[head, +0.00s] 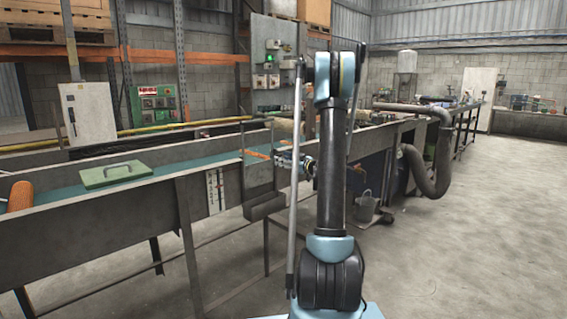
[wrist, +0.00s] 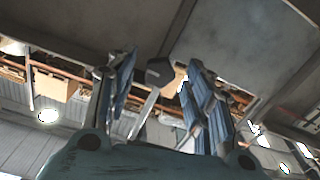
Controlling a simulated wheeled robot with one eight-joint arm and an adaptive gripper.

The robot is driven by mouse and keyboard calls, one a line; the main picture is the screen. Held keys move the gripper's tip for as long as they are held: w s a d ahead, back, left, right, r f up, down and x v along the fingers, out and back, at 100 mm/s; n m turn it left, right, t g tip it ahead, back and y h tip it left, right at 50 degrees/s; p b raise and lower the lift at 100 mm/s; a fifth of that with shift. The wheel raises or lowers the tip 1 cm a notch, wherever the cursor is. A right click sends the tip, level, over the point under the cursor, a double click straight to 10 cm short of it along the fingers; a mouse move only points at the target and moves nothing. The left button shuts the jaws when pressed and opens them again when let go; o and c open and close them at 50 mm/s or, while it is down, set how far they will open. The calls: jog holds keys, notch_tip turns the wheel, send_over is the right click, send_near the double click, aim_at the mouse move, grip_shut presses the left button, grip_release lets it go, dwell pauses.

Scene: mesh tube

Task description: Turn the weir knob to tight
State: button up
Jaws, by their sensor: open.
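My gripper (head: 287,159) is at the near side of the long grey trough, beside an upright grey metal plate (head: 259,178). In the wrist view my gripper (wrist: 149,76) has its two blue-grey fingers spread apart. A dark, blocky knob-like piece (wrist: 158,72) shows between the fingers, nearer the right one. It looks like the weir knob, but I cannot make out any tight mark. A pale bar runs down from it. I see no finger clearly touching it. In the head view the knob is not discernible near the gripper and my arm.
A control panel (head: 272,68) stands behind my gripper. The right floor is clear.

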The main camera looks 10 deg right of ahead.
jog(key=c, duration=1)
jog(key=shift+c, duration=0.2)
jog(key=shift+m, duration=0.5)
jog(key=shift+r+m, duration=0.1)
jog(key=shift+m, duration=8)
